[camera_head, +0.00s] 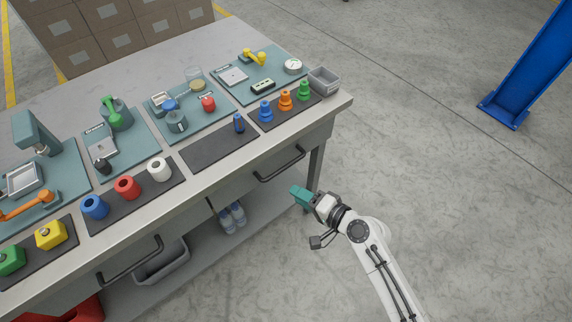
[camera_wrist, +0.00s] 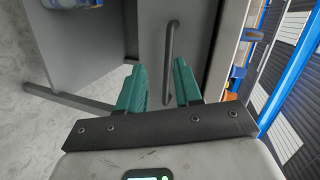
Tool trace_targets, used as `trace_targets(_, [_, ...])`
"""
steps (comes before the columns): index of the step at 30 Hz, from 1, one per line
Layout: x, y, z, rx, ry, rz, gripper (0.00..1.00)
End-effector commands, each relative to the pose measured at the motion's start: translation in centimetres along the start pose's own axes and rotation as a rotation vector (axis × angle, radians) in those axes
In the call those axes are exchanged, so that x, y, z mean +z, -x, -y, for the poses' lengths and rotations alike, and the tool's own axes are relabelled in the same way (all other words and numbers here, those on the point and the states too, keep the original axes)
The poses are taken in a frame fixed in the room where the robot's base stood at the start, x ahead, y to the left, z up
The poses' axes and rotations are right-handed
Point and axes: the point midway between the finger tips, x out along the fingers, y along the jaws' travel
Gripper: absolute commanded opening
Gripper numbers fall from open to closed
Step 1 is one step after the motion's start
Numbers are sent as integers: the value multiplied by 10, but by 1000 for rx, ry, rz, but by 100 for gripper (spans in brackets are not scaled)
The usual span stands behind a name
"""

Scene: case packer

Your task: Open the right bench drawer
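The right bench drawer (camera_head: 247,187) is a grey front under the worktop near the bench's right end, and looks shut. Its dark bar handle (camera_head: 279,166) is empty. My gripper (camera_head: 299,195) is in front of the drawer, below and to the right of the handle in the head view. In the wrist view my gripper (camera_wrist: 160,85) has its two teal fingers apart. The handle (camera_wrist: 171,52) shows upright between them, ahead of and apart from the fingers as far as I can tell. The drawer front (camera_wrist: 192,52) lies behind it.
The left drawer's handle (camera_head: 128,262) is further along the bench. A grey bin (camera_head: 163,263) and bottles (camera_head: 232,216) sit on the lower shelf. The worktop (camera_head: 342,101) holds mats and coloured parts. A blue post (camera_head: 530,70) stands at right.

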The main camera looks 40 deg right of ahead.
Motion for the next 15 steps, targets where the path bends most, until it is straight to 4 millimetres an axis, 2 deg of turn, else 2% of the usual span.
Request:
trace_targets(3, [-25,-1,-2,-60,-146,-119,34])
trace_targets(6, [-36,-1,-4,-85,-205,-169,34])
trace_targets(11, [-40,-11,-3,-93,-222,-182,34])
trace_targets(15, [-45,-33,0,-93,-219,-181,34])
